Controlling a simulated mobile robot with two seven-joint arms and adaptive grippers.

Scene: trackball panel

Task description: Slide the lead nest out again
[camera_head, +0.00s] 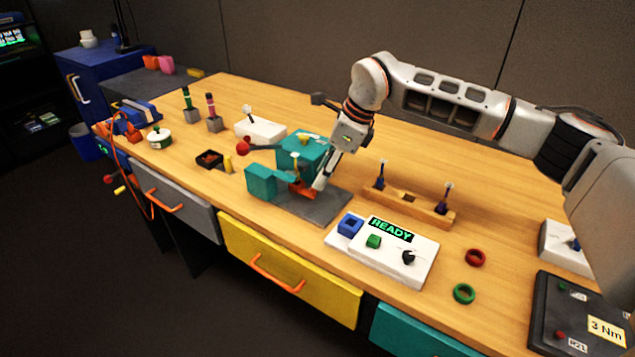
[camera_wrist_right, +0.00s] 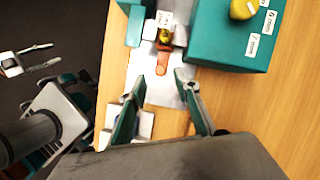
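The teal fixture (camera_head: 303,155) stands on a grey plate (camera_head: 318,207), with a smaller teal block (camera_head: 261,182) beside it. An orange tab (camera_head: 302,190), seemingly the handle of the lead nest, sticks out low between the teal parts. In the right wrist view the orange tab (camera_wrist_right: 162,62) points toward my gripper, with a white label behind it. My right gripper (camera_head: 317,187) is low over the plate beside the tab. In the wrist view its fingers (camera_wrist_right: 160,80) are apart, empty, just short of the tab's end. My left gripper does not show clearly.
A red-knobbed lever (camera_head: 244,146) reaches out left of the fixture. A wooden rack (camera_head: 410,203) with two upright tools and a white READY panel (camera_head: 383,252) stand to the right.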

